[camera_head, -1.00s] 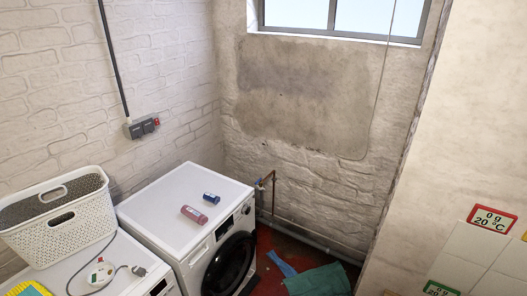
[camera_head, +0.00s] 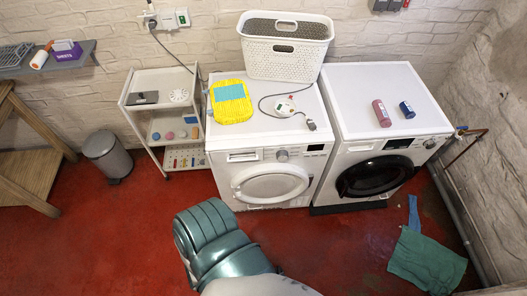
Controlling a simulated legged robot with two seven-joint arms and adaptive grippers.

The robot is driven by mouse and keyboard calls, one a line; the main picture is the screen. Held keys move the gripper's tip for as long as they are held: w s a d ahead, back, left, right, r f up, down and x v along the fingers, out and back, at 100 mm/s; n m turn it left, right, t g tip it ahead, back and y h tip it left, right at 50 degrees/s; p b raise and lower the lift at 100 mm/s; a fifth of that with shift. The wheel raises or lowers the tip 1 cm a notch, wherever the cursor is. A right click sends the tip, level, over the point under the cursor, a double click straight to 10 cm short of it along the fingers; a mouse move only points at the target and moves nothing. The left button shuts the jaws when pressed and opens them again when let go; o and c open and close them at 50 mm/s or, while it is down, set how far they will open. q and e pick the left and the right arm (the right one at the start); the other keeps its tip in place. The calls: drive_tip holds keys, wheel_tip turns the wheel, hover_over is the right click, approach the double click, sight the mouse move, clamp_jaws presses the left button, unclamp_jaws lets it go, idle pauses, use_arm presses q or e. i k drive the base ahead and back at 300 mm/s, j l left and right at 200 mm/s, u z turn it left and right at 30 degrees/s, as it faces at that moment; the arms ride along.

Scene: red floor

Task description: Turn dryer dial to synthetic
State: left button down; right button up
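Two front-loading machines stand side by side against the brick wall. The left machine (camera_head: 270,184) has a white-rimmed door and a dial (camera_head: 282,156) in the middle of its front panel. The right machine (camera_head: 376,176) has a black door and a dial (camera_head: 430,143) at the right end of its panel. I cannot tell from their looks which one is the dryer. The dial markings and settings are too small to read. Neither of my grippers is in view, and nothing touches either dial.
On the left machine are a white basket (camera_head: 285,62), a yellow item (camera_head: 233,110) and a corded white device (camera_head: 284,106). A trolley (camera_head: 163,97) and bin (camera_head: 107,155) are left. A green cloth (camera_head: 425,262) lies on the floor.

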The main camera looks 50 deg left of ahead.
sight(282, 156)
drive_tip(key=u, duration=1.6)
